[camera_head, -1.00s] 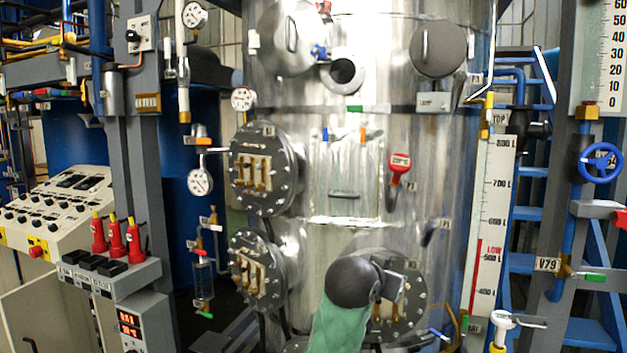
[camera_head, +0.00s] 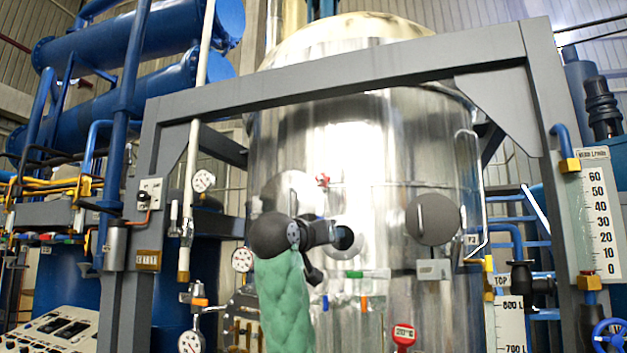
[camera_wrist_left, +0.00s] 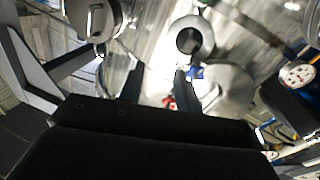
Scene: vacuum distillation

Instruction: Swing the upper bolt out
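A small red star-shaped knob (camera_head: 322,181), which looks like the upper bolt, is on the steel vessel above the dark round port (camera_head: 343,238). The wrist view shows the red knob (camera_wrist_left: 168,102) between my fingers in the picture, beyond them. A blue knob (camera_wrist_left: 196,72) is beside the port there; my gripper hides it in the head view. A round steel cover (camera_wrist_left: 228,90) is beside the port. My left gripper (camera_wrist_left: 160,78) has its fingers apart with nothing seen held. In the head view my left gripper (camera_head: 328,233) is in front of the port, below the red knob. My right gripper is out of view.
A round hatch with a handle (camera_head: 433,218) is right of the port. Pressure gauges (camera_head: 243,259) are on the left.

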